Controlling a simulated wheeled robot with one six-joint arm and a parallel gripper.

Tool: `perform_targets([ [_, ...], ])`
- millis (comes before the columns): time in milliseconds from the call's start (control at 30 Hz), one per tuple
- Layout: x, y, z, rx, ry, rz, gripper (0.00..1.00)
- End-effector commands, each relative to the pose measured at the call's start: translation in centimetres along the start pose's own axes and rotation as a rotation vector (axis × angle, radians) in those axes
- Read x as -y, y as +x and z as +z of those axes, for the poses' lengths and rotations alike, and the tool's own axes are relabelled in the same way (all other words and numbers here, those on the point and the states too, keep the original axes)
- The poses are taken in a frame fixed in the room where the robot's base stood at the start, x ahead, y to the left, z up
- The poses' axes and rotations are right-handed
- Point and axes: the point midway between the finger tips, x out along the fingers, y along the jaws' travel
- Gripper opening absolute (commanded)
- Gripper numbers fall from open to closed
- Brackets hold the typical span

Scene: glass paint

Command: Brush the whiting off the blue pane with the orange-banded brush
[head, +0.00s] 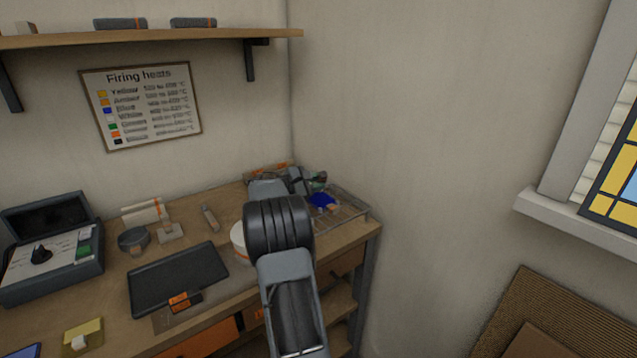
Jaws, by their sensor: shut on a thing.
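The blue pane (322,201) lies on a wire rack (352,211) at the right end of the bench, by the wall corner. My gripper (318,182) is above and just behind the pane, partly hidden by my own arm. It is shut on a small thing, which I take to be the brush. Its orange band cannot be made out. Whiting on the pane is too small to tell from here, and I cannot tell whether the bristles touch the glass.
A white tub (238,240) stands left of my arm. A dark tray (175,282) with an orange label, a round dark tin (133,240) and a grey kiln box (50,245) stand farther left. The wall rises close behind and right of the rack.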

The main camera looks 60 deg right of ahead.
Motion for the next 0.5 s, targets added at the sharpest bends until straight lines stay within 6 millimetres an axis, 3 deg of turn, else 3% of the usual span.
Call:
perform_targets([
  [500, 2.4, 0.2, 1.8, 0.0, -0.002, -0.003, 0.0],
])
